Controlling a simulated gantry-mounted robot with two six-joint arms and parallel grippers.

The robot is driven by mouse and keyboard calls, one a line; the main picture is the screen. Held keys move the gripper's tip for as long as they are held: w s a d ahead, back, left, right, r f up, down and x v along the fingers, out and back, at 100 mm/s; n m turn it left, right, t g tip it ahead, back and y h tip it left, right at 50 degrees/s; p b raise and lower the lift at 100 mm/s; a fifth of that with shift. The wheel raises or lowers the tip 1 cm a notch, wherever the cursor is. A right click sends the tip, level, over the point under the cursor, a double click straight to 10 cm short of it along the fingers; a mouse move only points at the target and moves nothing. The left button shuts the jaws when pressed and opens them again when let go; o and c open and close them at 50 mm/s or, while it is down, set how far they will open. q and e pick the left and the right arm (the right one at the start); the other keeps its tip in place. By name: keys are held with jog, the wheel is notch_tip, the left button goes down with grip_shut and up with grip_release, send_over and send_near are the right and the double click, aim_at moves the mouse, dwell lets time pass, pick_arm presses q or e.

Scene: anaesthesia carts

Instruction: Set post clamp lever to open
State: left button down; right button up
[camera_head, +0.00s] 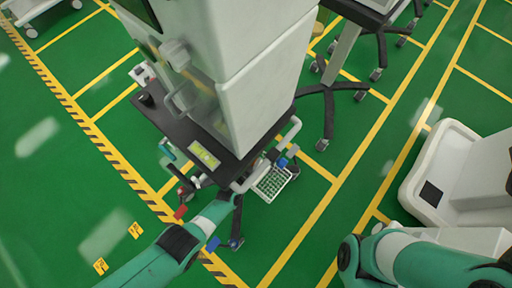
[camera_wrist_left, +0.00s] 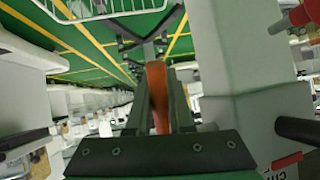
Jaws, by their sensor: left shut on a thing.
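An orange-brown lever (camera_wrist_left: 158,100) shows in the left wrist view, between the two dark fingers of my left gripper (camera_wrist_left: 158,72). The gripper is shut on it. I take it for the post clamp lever; its pivot is hidden, and I cannot tell its set position. In the head view my left gripper (camera_head: 236,198) is at the near lower edge of the anaesthesia cart (camera_head: 250,75), and the lever cannot be made out there. My right arm comes in at the lower right, with its gripper out of view.
A wire basket (camera_head: 272,183) hangs beside the cart and also shows in the left wrist view (camera_wrist_left: 100,8). A red part (camera_head: 180,212) is left of my left gripper. A wheeled stand (camera_head: 328,95) is behind the cart. A white base (camera_head: 455,175) is at right. Green floor lies between.

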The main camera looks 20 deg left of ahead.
pick_arm(q)
jog(key=shift+s, duration=0.1)
dwell(0.4)
jog(key=c, duration=0.8)
grip_release()
jog(key=p+v, duration=1.1)
jog(key=shift+s+r, duration=0.2)
jog(key=shift+r, duration=0.05)
